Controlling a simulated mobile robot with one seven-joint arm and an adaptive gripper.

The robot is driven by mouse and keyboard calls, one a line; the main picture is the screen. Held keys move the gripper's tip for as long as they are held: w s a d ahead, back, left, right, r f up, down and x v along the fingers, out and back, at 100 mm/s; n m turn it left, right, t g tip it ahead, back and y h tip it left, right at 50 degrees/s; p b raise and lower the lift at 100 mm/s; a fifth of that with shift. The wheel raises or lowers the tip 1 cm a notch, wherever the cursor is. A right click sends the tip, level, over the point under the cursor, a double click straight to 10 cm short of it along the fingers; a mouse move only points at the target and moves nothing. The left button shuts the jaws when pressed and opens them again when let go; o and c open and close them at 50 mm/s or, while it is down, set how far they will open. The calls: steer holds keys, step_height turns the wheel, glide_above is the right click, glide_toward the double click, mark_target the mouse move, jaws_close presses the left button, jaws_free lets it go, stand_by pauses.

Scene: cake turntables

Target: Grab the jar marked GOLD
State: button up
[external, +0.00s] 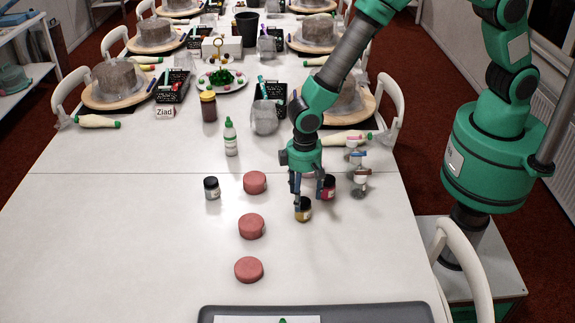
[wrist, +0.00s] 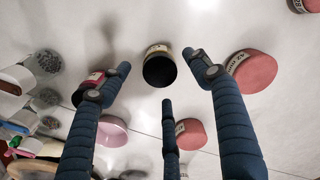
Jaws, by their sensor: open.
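A small jar with a black lid and a gold-yellow band (external: 303,210) stands upright on the white table; its lettering is too small to read. In the wrist view the same jar (wrist: 158,65) sits just ahead of and between the fingertips. My gripper (external: 307,186) is open above it, pointing down. Its three blue fingers (wrist: 160,78) are spread, with nothing held. A red-banded jar (external: 327,188) stands close behind and right, and in the wrist view it (wrist: 88,90) is partly hidden by the left finger. A dark-lidded jar with a pale label (external: 212,188) stands apart to the left.
Red round blocks (external: 251,226) lie left of the gripper. A green-capped bottle (external: 230,138) and a brown bottle (external: 208,106) stand farther back. A grey tray (external: 215,315) lies at the front; the front left is clear.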

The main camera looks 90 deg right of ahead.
mark_target(303, 201)
steer(key=shift+f, duration=0.2)
steer(key=shift+a+f+b, duration=0.1)
steer(key=shift+f+b, duration=0.4)
steer(key=shift+f, duration=2.05)
steer(key=shift+c, duration=0.5)
steer(key=c, duration=1.2)
